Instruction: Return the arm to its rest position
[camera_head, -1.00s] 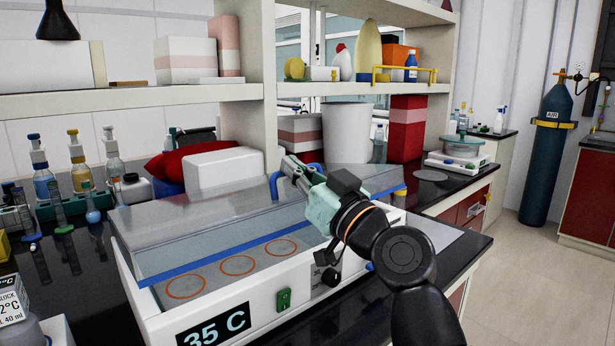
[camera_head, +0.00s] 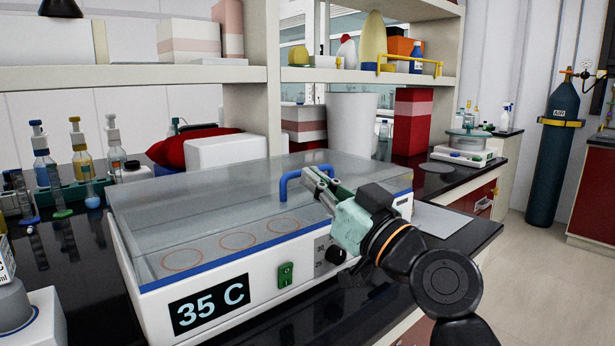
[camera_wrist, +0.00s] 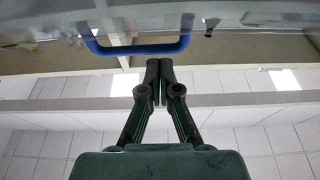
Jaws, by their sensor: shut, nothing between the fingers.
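My gripper (camera_head: 314,180) is shut and empty in the head view. It is over the right part of a white heated bath marked 35 C (camera_head: 150,307), at the bath's clear lid, pointing up and to the left. Its fingertips are close to the blue lid handle (camera_head: 291,178); I cannot tell from the head view whether they touch. In the wrist view the closed fingers (camera_wrist: 159,70) meet just below the blue handle (camera_wrist: 138,48), with nothing between them. The lid (camera_head: 200,215) lies down on the bath, its blue edge along the white front.
A shelf (camera_head: 180,75) with boxes and bottles runs behind the bath. Several dropper bottles (camera_head: 80,155) stand at the left. A balance (camera_head: 465,150) is at the back right. A gas cylinder (camera_head: 553,150) stands on the floor. The floor at the right is open.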

